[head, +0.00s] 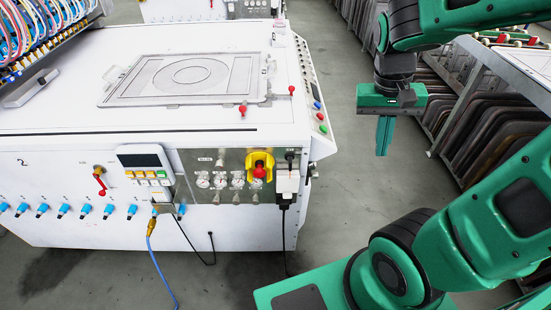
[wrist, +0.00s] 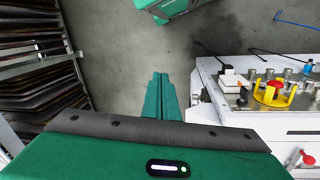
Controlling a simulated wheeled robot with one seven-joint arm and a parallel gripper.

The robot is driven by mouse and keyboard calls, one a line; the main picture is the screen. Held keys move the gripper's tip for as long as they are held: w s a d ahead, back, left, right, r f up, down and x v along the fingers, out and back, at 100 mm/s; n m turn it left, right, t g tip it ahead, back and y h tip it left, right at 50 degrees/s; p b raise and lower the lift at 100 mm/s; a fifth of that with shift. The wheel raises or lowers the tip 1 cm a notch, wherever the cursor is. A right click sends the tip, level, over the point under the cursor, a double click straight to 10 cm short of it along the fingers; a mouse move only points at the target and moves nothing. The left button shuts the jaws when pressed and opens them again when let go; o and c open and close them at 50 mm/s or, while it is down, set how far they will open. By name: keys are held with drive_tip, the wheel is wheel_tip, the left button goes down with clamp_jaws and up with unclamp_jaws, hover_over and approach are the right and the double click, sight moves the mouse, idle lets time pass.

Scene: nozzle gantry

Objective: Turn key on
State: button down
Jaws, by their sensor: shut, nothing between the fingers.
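My gripper (head: 383,148) hangs fingers down over the floor, to the right of the white machine (head: 80,146) and apart from it. Its two green fingers are together and empty; they also show in the wrist view (wrist: 159,92). On the machine's front, a metal control panel (head: 213,160) carries a red knob in a yellow guard (head: 259,168). This guard shows at the right in the wrist view (wrist: 271,93). A small black part (head: 290,155) sits right of it, above a white plug box (head: 287,180). I cannot make out clearly which part is the key.
A keypad with a display (head: 147,169) and a red-handled valve (head: 100,181) are left of the panel. A black cable (head: 284,235) and blue hose (head: 160,268) hang in front. Racks of dark boards (head: 480,130) stand right. The floor between is clear.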

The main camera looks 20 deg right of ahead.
drive_tip(key=w+a+f+h, duration=0.2)
drive_tip(key=w+a, duration=0.4)
drive_tip(key=w, duration=0.1)
drive_tip(key=n+t+h, duration=0.2)
drive_tip(key=t+h, duration=0.1)
approach(290, 164)
drive_tip(key=w+a+r, duration=0.1)
drive_tip(key=a+r, duration=0.1)
drive_tip(key=a, duration=0.1)
drive_tip(key=shift+w+f, duration=0.1)
drive_tip(key=shift+f, duration=0.1)
drive_tip(key=x, duration=1)
drive_tip(key=shift+w+d+r, duration=0.1)
drive_tip(key=shift+w, duration=0.05)
